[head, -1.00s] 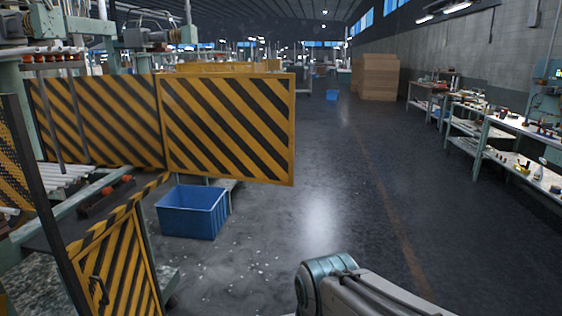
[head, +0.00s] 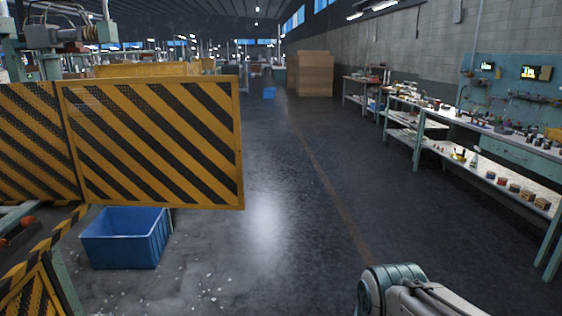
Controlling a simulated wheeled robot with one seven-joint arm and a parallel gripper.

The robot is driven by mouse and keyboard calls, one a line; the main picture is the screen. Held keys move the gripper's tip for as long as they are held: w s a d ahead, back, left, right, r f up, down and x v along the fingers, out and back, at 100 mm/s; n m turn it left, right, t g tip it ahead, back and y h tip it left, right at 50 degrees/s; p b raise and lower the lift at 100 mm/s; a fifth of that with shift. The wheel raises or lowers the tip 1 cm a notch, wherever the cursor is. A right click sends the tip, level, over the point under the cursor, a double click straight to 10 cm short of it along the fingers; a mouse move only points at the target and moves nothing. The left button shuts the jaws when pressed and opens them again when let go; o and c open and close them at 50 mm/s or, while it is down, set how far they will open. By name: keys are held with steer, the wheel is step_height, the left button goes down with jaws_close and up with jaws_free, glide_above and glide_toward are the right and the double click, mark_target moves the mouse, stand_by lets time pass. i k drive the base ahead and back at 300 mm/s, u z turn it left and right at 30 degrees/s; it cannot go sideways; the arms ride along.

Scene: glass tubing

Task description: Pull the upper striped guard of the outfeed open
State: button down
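The upper striped guard is a yellow and black diagonal-striped panel (head: 150,140) at the left of the head view. It stands out over the floor beside the machine, with a second striped panel (head: 35,140) adjoining it on the left. A lower striped guard (head: 32,292) is cut off at the bottom left corner. Part of my arm shows at the bottom right, well apart from the guards. My gripper is not in view.
A blue bin (head: 126,238) sits on the floor below the upper panel. Workbenches (head: 480,150) with tools and parts line the right wall. Cardboard boxes (head: 310,74) are stacked at the back. The aisle floor (head: 270,190) between is clear.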

mark_target(218, 191)
steer(key=z, duration=0.1)
steer(key=i, duration=0.65)
steer(key=u, duration=0.7)
steer(key=i, duration=0.6)
steer(key=u, duration=0.65)
